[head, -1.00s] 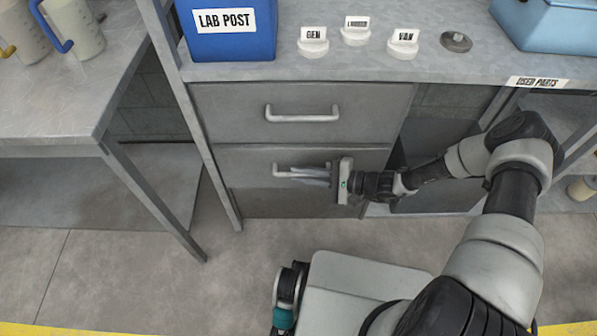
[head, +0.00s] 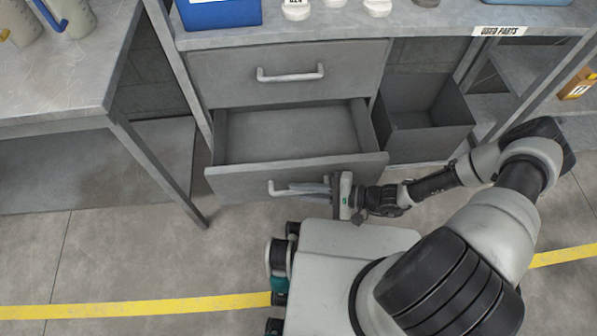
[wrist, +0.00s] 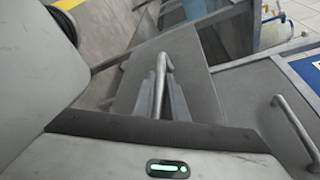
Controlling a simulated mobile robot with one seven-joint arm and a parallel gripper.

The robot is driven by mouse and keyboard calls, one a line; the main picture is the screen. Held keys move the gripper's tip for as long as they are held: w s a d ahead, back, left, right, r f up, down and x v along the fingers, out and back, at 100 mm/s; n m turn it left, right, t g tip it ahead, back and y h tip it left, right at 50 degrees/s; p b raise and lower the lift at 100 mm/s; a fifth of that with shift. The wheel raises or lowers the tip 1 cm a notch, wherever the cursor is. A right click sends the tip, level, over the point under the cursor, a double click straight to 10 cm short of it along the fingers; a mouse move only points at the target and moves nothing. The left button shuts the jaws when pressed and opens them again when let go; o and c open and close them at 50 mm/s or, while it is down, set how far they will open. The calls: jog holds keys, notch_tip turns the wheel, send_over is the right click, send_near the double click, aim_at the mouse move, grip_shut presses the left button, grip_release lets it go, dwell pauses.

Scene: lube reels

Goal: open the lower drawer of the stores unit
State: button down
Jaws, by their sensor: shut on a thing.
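The stores unit is a grey metal bench with two drawers on its front. The lower drawer (head: 290,135) stands well out of the unit, and its inside shows empty. Its bar handle (head: 276,189) is on the drawer front, and it also shows in the wrist view (wrist: 161,85). My gripper (head: 305,190) is shut on this handle, with its fingers on both sides of the bar in the wrist view (wrist: 161,100). The upper drawer (head: 285,75) is closed, with its own bar handle (head: 291,74).
A grey open bin (head: 430,110) stands right of the drawers. A metal table (head: 60,70) stands at the left, its leg near the drawer's left side. A blue box (head: 218,12) sits on the bench top. A yellow line (head: 130,309) crosses the floor.

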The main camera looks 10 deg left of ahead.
jog(key=shift+s+d, duration=0.2)
jog(key=shift+s, duration=0.55)
jog(key=c, duration=1.8)
grip_release()
jog(key=shift+o, duration=0.2)
jog(key=p+v, duration=0.1)
jog(key=v, duration=1.6)
jog(key=shift+d, duration=0.2)
jog(key=shift+r, duration=0.15)
